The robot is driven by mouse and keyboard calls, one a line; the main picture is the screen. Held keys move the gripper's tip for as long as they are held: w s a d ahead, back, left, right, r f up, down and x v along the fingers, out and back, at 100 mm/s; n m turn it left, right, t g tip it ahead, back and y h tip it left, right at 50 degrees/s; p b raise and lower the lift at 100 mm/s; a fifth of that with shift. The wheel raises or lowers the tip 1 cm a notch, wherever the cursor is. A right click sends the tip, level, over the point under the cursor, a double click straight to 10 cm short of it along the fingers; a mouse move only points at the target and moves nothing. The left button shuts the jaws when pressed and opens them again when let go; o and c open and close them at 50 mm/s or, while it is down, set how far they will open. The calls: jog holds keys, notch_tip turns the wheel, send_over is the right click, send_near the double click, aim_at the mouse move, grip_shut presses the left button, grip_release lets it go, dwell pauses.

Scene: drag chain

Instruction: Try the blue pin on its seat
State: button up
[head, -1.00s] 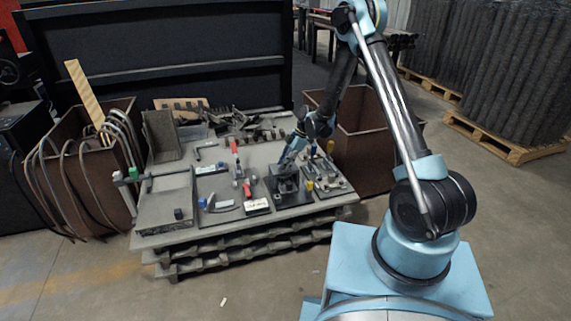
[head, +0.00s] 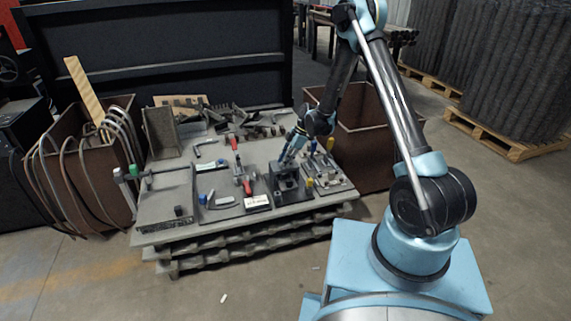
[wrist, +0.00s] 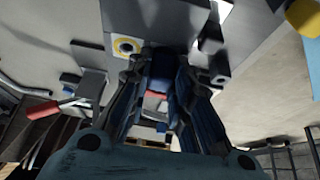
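My gripper (head: 284,160) points down at a dark fixture block (head: 287,186) on the right half of the worktable. In the wrist view my gripper (wrist: 160,72) has a finger on each side of the blue pin (wrist: 160,60), and the fingers appear closed on it. The pin's lower end is hidden, so I cannot tell whether it is in the seat or just above it. A pale plate with a yellow ring (wrist: 125,46) lies beside the fingers in the wrist view.
Red-handled clamps (head: 247,187) stand left of the block. The worktable (head: 165,240) carries dark metal pieces at the back. A brown bin (head: 365,150) stands to the right.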

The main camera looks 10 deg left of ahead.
jog(key=o, duration=0.4)
jog(key=v, duration=1.2)
jog(key=shift+w, duration=0.1)
dwell(0.5)
